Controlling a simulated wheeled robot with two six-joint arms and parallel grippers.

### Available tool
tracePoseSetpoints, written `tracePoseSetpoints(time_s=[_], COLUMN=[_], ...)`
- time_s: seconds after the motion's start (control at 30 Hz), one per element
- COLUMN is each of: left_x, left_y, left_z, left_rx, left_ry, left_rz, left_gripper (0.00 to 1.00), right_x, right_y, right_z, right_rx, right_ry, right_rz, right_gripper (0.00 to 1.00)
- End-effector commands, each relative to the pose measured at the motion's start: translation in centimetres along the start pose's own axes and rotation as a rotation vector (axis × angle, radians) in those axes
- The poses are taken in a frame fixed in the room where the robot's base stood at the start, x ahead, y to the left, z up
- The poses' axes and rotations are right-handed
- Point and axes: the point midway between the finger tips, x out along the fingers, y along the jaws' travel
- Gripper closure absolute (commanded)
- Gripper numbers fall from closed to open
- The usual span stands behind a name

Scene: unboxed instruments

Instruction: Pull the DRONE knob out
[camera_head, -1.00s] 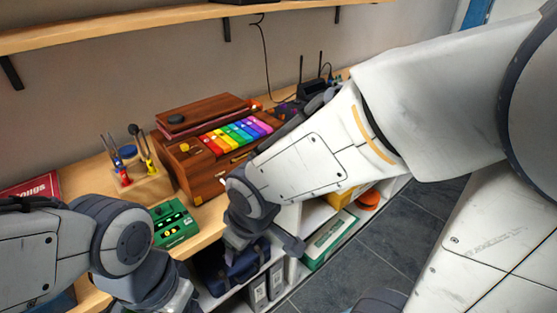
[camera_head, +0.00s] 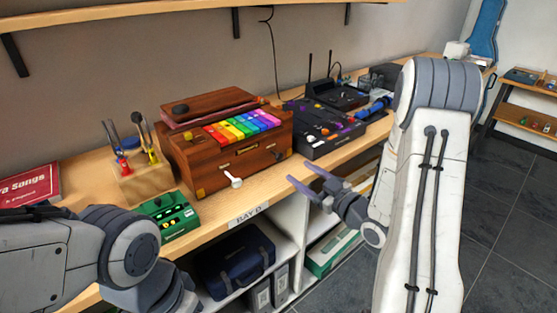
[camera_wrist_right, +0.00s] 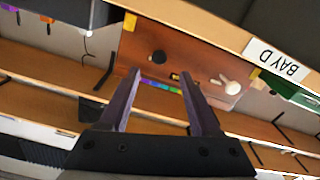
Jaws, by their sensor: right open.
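The wooden instrument box (camera_head: 215,175) with rainbow keys stands on the bench. Its front carries a white knob (camera_head: 233,180) on the left, which looks like a lever or handle, and a small dark knob (camera_head: 279,155) on the right. I cannot read a DRONE label on either. My right gripper (camera_head: 298,172) is open and empty, apart from the box, in front of its right end. The right wrist view shows the dark knob (camera_wrist_right: 158,57) roughly between and beyond the fingertips, and the white knob (camera_wrist_right: 230,85) to the right.
A black device with knobs (camera_head: 322,128) stands right of the box. A green box (camera_head: 168,216) and a wooden block with tuning forks (camera_head: 140,170) are at left. The bench edge bears a BAY D label (camera_head: 248,214). Open floor lies at right.

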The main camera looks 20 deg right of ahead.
Motion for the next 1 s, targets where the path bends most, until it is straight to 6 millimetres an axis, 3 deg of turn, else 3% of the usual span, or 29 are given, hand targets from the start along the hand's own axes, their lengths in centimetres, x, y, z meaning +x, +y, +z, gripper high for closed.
tracePoseSetpoints(time_s=[0.6,1.0], left_x=[-1.8,-1.9], left_y=[0.1,0.1], left_z=[-0.1,-0.1], left_rx=[0.000,0.000], left_ry=[0.000,0.000], left_rz=[0.000,0.000], left_gripper=[0.36,0.36], right_x=[9.3,10.2], right_y=[0.1,0.1], right_z=[-0.3,-0.2], right_rx=[0.001,0.002], right_ry=[0.007,0.006], right_rz=[0.001,0.003], right_gripper=[0.36,0.36])
